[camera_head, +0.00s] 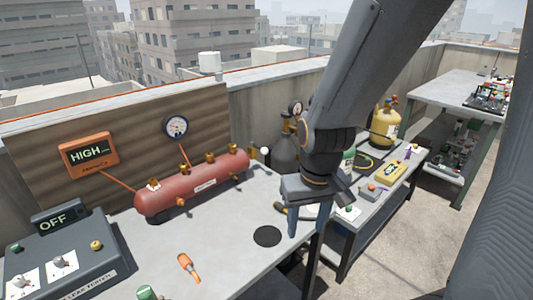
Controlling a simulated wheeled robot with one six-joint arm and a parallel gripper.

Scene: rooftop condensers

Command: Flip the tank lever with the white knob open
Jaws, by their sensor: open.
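The red tank (192,186) lies on its side on the grey bench, with several brass fittings along its top. A small white knob (264,151) shows just past the tank's right end, next to a brass fitting; its lever is too small to make out clearly. My gripper (292,222) hangs over the bench's right part, pointing down, open and empty. It is right of the knob and lower in the picture, apart from the tank. My arm hides part of the area behind it.
An orange HIGH display (89,153) and a round gauge (176,126) are on the brown board. A leak tester (65,262) reading OFF and an orange-handled tool (188,267) are on the bench. A black disc (267,236) lies near my gripper. Cylinders (385,125) stand right.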

